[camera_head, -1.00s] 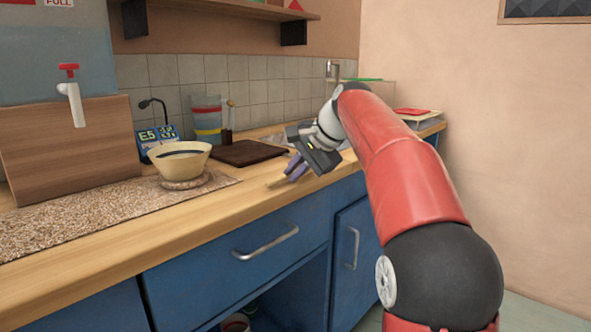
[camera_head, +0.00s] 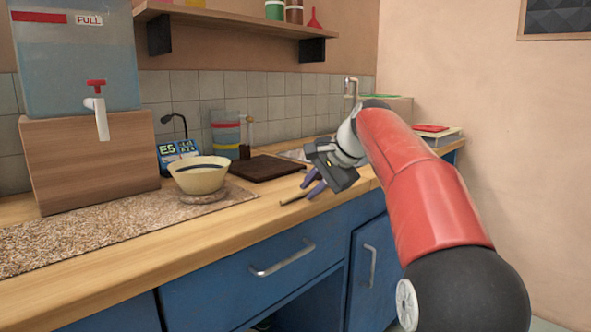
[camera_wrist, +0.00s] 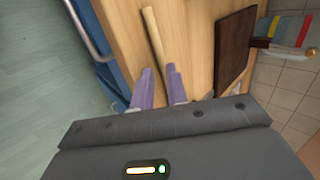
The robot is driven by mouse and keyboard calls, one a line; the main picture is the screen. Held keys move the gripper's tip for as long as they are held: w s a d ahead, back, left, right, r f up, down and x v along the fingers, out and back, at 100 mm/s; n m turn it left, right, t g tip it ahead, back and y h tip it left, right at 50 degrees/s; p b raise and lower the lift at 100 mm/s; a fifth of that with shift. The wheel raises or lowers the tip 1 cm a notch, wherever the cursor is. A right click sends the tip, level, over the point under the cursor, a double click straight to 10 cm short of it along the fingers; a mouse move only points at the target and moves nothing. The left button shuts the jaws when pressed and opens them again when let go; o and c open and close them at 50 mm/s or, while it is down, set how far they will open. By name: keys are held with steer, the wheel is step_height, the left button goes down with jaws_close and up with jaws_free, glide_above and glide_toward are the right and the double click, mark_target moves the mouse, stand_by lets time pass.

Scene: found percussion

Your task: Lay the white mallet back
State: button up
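A cream bowl (camera_head: 199,178) sits on a round mat. A water tank (camera_head: 75,60) stands on a wooden block at left. Blue drawers (camera_head: 245,268) are below.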

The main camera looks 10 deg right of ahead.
step_height(320, 180, up, 7)
steer(key=p, duration=0.5)
steer(key=shift+d+f, duration=0.1)
steer(key=shift+f, duration=0.05)
steer(key=s+a+r+m+y, duration=0.1)
steer(key=s+a+r, duration=0.3)
steer(key=s+a, duration=0.1)
steer(key=s+a+r+m+y+b, duration=0.1)
steer(key=s+a+r+m, duration=0.1)
steer(key=s+a+r, duration=0.2)
steer(key=s+a+r+m+y, duration=0.1)
steer(key=s+a+r, duration=0.3)
steer(key=s+a, duration=0.3)
steer(key=shift+s+a+r+m+y, duration=0.2)
steer(key=shift+a+r+m+y, duration=0.15)
steer(key=shift+a, duration=0.3)
